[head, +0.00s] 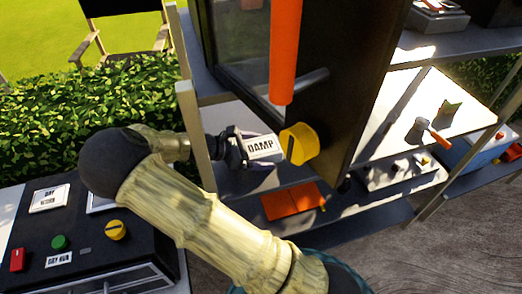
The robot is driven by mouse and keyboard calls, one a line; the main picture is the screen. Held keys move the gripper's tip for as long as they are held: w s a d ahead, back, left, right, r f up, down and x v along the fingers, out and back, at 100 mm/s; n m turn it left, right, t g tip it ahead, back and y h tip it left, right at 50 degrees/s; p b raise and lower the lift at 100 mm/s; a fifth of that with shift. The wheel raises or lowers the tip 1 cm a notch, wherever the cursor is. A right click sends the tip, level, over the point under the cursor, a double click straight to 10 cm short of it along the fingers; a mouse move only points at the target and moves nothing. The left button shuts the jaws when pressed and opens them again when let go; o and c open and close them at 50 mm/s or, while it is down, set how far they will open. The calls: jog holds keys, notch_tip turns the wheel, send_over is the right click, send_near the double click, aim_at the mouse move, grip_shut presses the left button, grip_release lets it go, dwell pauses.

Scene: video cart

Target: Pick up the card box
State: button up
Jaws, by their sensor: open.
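I cannot tell for certain which thing is the card box. My gripper (243,150) is open beside a white label reading "DAMP" (262,147), left of a yellow round knob (298,145). Whether the fingers touch the label, or what it is fixed to, is unclear. An orange flat thing (290,202) lies on the lower shelf, below my gripper. My arm crosses the front of the view and hides part of the cart.
A dark panel with a long orange handle (286,50) stands upright right of my gripper. A hammer-like tool (430,131) and a small green thing (449,109) rest on the pale right shelf. A black control box (85,225) stands at the lower left.

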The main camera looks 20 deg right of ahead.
aim_at(258, 147)
jog(key=c, duration=1.2)
notch_tip(258, 147, up, 10)
jog(key=p, duration=1)
